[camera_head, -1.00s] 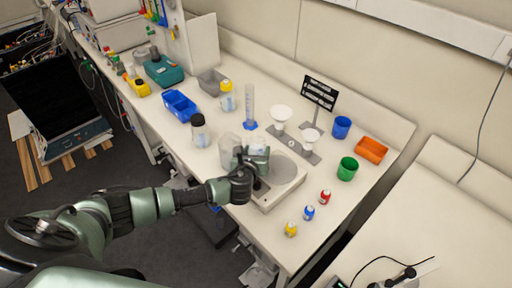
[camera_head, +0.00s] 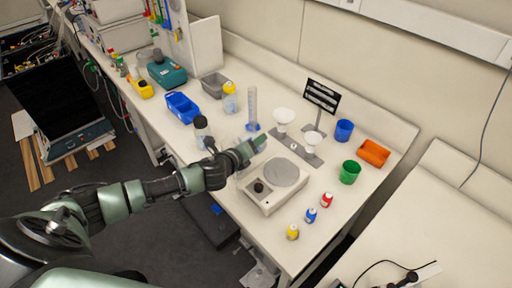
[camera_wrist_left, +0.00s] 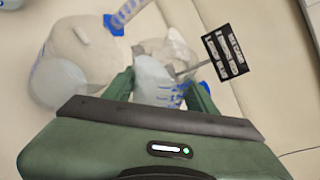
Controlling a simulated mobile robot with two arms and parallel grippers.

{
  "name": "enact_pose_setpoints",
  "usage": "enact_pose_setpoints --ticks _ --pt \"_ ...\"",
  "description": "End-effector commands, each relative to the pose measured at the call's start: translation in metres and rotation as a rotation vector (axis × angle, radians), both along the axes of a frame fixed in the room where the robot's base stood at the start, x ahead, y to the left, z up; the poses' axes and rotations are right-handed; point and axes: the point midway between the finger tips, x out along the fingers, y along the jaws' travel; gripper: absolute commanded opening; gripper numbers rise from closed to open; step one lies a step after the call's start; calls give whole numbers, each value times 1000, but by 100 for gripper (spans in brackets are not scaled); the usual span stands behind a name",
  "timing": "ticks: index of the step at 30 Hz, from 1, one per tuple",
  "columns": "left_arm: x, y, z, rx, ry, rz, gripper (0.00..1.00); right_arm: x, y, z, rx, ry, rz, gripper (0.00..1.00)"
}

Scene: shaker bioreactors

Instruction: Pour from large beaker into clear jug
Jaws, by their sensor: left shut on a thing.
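My left gripper (camera_head: 256,144) is above the bench, just behind the white plate device. In the left wrist view its fingers (camera_wrist_left: 160,90) are shut on a clear beaker (camera_wrist_left: 155,80) with blue marks and pale contents. The beaker looks tilted, but the angle is hard to judge. A larger clear vessel with blue marks, apparently the clear jug (camera_wrist_left: 80,62), stands beside it to the left in that view. I cannot tell whether the two touch or whether liquid flows. In the head view my gripper and forearm hide most of both vessels. My right gripper is out of view.
A measuring cylinder (camera_head: 252,108), a black-capped bottle (camera_head: 201,126) and funnels on a stand (camera_head: 283,116) are close by. The plate device (camera_head: 272,186) is in front. Small capped bottles (camera_head: 311,215) line the front right; green (camera_head: 349,172) and blue cups (camera_head: 343,130) stand farther right.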

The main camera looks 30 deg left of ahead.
Motion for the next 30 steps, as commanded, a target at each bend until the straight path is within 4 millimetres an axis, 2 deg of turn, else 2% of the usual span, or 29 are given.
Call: enact_pose_setpoints --ticks 30 --pt "-1 2 6 -181 -24 -2 3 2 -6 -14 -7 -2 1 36"
